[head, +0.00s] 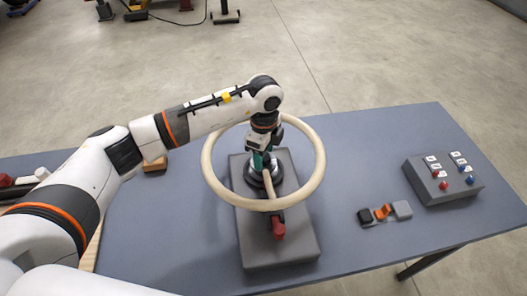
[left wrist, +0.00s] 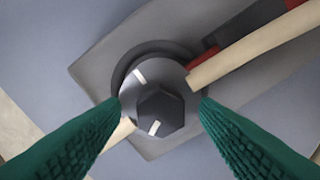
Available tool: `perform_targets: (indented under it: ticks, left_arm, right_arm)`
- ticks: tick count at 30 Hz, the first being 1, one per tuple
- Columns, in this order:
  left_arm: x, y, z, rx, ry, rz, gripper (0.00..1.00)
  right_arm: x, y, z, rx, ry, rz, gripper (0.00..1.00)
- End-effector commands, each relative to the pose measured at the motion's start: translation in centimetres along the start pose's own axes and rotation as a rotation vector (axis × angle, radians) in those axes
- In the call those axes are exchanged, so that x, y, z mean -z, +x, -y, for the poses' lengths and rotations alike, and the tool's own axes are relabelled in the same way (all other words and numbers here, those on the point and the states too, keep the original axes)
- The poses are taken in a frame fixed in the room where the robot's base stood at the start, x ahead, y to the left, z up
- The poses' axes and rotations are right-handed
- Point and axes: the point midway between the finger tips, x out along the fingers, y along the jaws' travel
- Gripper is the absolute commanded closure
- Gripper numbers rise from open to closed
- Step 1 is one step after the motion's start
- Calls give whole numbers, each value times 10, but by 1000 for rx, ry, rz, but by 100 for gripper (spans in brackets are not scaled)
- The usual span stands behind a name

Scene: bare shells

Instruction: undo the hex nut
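The hex nut (left wrist: 162,108) is dark grey and sits on a round grey hub with two white marks in the left wrist view. My left gripper (left wrist: 160,103) is open, with one green ribbed finger on each side of the nut and gaps between. In the head view my left gripper (head: 262,160) points down inside the beige wheel ring (head: 318,174) and hides the nut. A beige spoke (left wrist: 250,45) runs from the hub to the upper right in the left wrist view. My right gripper is not in view.
The wheel stands on a grey block (head: 285,250) with a red part (head: 278,229) at its front. On the blue-grey table (head: 375,140) to the right are a small switch strip (head: 384,213) and a button box (head: 443,178). A wooden block (head: 155,164) lies behind my left arm.

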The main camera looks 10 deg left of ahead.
Motion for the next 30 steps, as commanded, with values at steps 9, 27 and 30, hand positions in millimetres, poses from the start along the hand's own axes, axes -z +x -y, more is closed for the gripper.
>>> perform_targets:
  ticks: [9,27,30]
  left_arm:
    - [0,-7,0,-2,1,1,44]
    - [0,-113,0,-1,1,0,44]
    - [0,-118,0,0,0,0,44]
  right_arm:
    - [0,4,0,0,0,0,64]
    - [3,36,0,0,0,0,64]
    - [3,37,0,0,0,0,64]
